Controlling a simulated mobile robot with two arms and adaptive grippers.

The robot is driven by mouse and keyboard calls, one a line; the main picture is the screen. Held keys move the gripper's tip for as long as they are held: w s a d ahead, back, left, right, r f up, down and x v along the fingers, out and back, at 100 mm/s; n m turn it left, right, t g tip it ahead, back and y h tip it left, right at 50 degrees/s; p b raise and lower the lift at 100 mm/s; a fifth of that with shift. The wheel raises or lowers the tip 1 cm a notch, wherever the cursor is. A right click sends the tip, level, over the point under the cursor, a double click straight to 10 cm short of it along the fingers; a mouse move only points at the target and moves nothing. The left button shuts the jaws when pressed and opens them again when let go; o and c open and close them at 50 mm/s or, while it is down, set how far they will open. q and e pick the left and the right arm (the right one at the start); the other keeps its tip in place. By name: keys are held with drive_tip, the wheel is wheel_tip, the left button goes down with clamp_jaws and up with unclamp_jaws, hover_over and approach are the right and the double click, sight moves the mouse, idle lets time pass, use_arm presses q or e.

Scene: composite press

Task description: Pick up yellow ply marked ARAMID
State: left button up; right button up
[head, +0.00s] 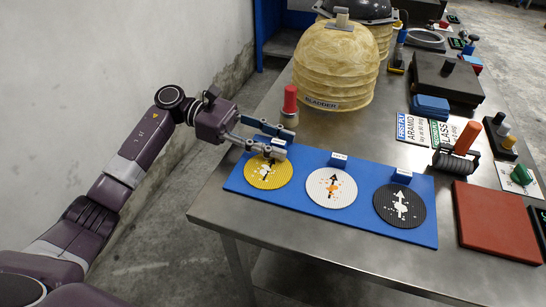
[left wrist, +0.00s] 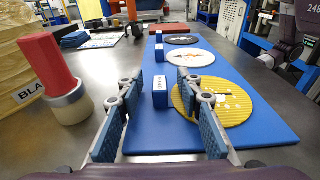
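The yellow ply (head: 264,176) is a round ribbed disc with a dark arrow and white marks. It lies flat at the left end of a blue board (head: 310,197). In the left wrist view the yellow ply (left wrist: 228,108) lies to the right, partly hidden behind my right-hand finger. My left gripper (head: 284,143) is open and empty over the board's back left corner, by the ply's far edge. It also shows in the left wrist view (left wrist: 160,84), fingers apart, with a small blue block (left wrist: 160,97) between them in the picture. The tag lettering is too small to read. My right gripper is out of view.
A white ply (head: 328,190) and a black ply (head: 400,208) lie beside the yellow one. A red-handled tool (head: 290,104) stands just behind my left gripper. The yellowish bladder (head: 335,68) is farther back. A red-brown slab (head: 495,219) lies right of the board.

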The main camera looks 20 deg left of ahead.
use_arm(q)
drive_tip(key=shift+d, duration=0.2)
clamp_jaws()
idle(0.3)
